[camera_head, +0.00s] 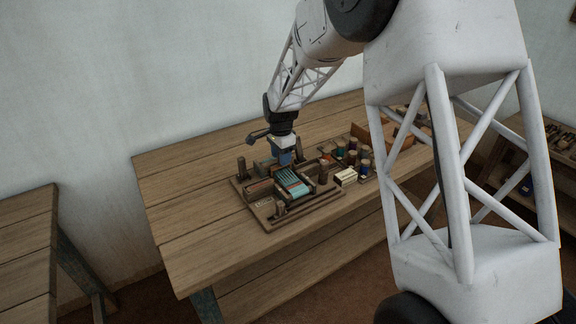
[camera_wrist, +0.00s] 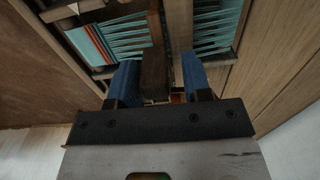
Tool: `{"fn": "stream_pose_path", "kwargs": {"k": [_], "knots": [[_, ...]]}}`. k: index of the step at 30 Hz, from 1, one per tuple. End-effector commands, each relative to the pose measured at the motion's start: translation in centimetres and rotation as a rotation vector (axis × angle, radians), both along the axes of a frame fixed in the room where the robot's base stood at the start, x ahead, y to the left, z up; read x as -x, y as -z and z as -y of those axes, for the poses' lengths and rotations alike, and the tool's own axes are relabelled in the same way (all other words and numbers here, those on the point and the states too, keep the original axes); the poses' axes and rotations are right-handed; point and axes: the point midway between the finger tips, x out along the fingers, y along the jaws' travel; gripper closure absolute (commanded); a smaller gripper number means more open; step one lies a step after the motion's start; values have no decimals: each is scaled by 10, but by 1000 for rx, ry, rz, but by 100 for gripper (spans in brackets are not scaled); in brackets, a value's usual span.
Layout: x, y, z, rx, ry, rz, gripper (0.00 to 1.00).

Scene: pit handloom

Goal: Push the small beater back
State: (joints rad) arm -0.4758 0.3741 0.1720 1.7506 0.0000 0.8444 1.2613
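The small loom (camera_head: 310,208) sits on the table, with teal and orange threads (camera_head: 291,183) stretched across its middle. My gripper (camera_head: 285,160) is low over the loom's wall side. In the wrist view, its two blue fingers (camera_wrist: 160,62) are apart. A dark wooden upright piece (camera_wrist: 153,76) shows between them, closer to the left finger, with a lighter wooden bar (camera_wrist: 180,28) beside it. This dark piece may be part of the small beater, but I cannot tell for sure. Contact with the fingers is unclear. Teal threads (camera_wrist: 213,28) show on both sides of the wooden pieces.
Several small spools or jars (camera_head: 352,158) stand right of the loom, with a pale block (camera_head: 345,177) in front. An orange-brown box (camera_head: 372,134) is farther right, partly behind my arm. The table's left part (camera_head: 190,215) is clear. A second table (camera_head: 27,235) stands at far left.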

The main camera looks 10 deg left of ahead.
Motion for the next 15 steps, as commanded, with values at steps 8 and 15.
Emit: {"fn": "stream_pose_path", "kwargs": {"k": [8, 15], "knots": [[0, 0, 0, 0, 0, 0, 48], [0, 0, 0, 0, 0, 0, 47]]}}
